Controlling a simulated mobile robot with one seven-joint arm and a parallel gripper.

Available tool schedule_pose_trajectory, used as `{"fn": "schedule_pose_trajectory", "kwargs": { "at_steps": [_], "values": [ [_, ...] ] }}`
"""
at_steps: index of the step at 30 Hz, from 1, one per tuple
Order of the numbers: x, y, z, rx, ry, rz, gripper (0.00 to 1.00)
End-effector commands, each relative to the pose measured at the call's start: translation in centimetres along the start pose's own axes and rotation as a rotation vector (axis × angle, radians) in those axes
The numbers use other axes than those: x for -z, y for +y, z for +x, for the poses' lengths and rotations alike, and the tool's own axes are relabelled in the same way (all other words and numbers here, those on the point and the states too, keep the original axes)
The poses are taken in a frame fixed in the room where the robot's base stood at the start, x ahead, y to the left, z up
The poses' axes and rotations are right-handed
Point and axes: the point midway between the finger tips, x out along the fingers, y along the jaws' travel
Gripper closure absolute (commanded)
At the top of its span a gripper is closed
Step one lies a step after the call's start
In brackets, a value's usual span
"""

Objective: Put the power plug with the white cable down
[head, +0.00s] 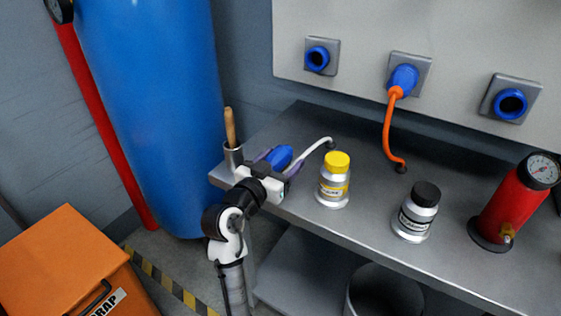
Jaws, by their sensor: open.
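The power plug (280,156) has a blue body and lies at the left end of the grey metal bench (310,116). Its white cable (314,148) curves right to a dark fitting on the bench top. My gripper (276,160) is open at the plug, with purple-tinted fingers close around or beside it. The gripper body hides the plug's near side, so I cannot tell if the fingers touch it. The plug appears to be at bench-top height, but whether it rests on the surface is hard to see.
A metal cup with a wooden handle (230,128) stands left of my gripper. A yellow-capped bottle (334,182), a black-capped bottle (417,213) and a red cylinder with a gauge (506,207) stand to the right. A blue plug with an orange cable (389,125) sits in the middle wall socket.

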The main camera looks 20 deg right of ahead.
Motion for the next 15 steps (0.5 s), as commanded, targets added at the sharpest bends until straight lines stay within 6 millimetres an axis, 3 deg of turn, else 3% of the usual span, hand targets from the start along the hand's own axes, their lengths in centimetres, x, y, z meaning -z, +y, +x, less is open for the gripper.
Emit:
{"fn": "schedule_pose_trajectory", "kwargs": {
  "at_steps": [8,9,15],
  "values": [
    [1.8,0.0,-0.1,0.001,0.0,0.0,0.32],
    [1.0,-0.2,-1.2,0.005,0.001,-0.001,0.32],
    [0.9,-0.1,-6.1,0.005,0.001,0.001,0.32]
  ]
}}
